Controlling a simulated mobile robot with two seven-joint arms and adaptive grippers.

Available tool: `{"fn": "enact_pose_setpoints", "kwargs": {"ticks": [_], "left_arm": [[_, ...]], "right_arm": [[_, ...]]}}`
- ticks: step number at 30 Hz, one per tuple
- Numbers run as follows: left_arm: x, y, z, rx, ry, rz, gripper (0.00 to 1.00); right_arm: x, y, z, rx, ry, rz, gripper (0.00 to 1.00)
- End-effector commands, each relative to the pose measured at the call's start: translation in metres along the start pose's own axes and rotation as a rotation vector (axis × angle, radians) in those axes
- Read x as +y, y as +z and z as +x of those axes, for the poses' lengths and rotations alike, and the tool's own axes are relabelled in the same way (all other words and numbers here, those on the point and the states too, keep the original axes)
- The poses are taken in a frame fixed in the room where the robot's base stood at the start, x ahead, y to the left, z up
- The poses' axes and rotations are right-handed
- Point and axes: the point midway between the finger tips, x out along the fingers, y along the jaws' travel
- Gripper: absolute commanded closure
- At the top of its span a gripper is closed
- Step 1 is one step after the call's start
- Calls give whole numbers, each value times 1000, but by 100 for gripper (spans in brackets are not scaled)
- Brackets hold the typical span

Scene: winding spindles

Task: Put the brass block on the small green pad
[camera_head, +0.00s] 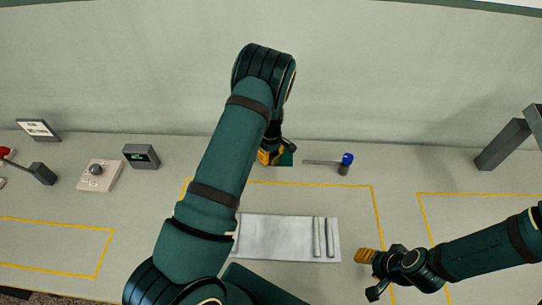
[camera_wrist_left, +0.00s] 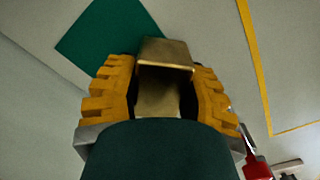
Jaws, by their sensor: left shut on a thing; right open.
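The brass block (camera_wrist_left: 165,58) is between the yellow fingers of my left gripper (camera_wrist_left: 160,95) in the left wrist view. In the head view the left gripper (camera_head: 270,154) points down near the back of the table, and its arm hides the block. The small green pad (camera_head: 287,159) is just right of these fingers, partly covered. In the left wrist view the pad (camera_wrist_left: 100,40) lies beyond the gripper, up and left of the block. I cannot tell how high the block is. My right gripper (camera_head: 367,256) is open and empty at the front right.
A pale mat (camera_head: 275,235) with rods (camera_head: 317,238) lies in front. A blue-capped piece (camera_head: 347,160) stands right of the pad beside a thin bar (camera_head: 320,162). A small display (camera_head: 141,156) and a box with a grey knob (camera_head: 98,175) stand left. A dark frame (camera_head: 503,143) stands right.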

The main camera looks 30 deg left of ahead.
Motion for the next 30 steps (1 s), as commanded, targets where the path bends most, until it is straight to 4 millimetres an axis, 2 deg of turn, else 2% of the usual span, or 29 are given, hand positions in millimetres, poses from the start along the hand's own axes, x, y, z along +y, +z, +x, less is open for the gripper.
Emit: {"fn": "enact_pose_setpoints", "kwargs": {"ticks": [13,14,25,30], "left_arm": [[1,0,10,1,2,1,100],[0,0,10,1,1,1,50],[0,0,7,1,1,1,49],[1,0,-10,1,4,1,49]], "right_arm": [[1,0,4,0,1,0,53],[1,0,4,0,1,0,53],[0,0,2,0,0,0,53],[0,0,-1,0,0,0,53]]}}
